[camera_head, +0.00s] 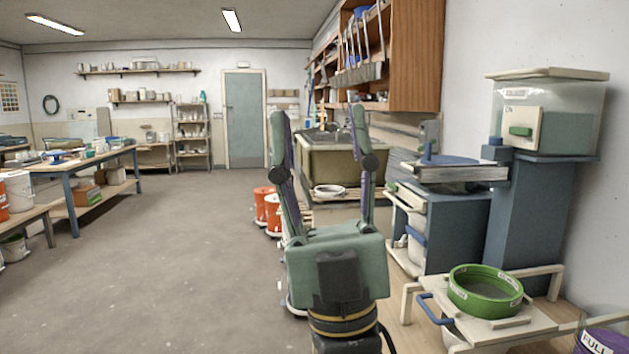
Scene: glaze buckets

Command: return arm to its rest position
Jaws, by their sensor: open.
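My gripper (319,118) stands upright in the middle of the head view, fingers pointing up. Its two fingers are wide apart with nothing between them; the sink and floor behind show through the gap. The green-grey palm (337,268) and the black and yellow wrist below it are in the lower middle. The rest of the arm is mostly out of view at the bottom edge.
A green-rimmed sieve (485,291) sits on a pale stand (536,325) at lower right. A blue cabinet (455,231) and a clear-walled box (548,118) stand at right. Orange buckets (273,213) stand behind the gripper. The floor at left (150,270) is clear.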

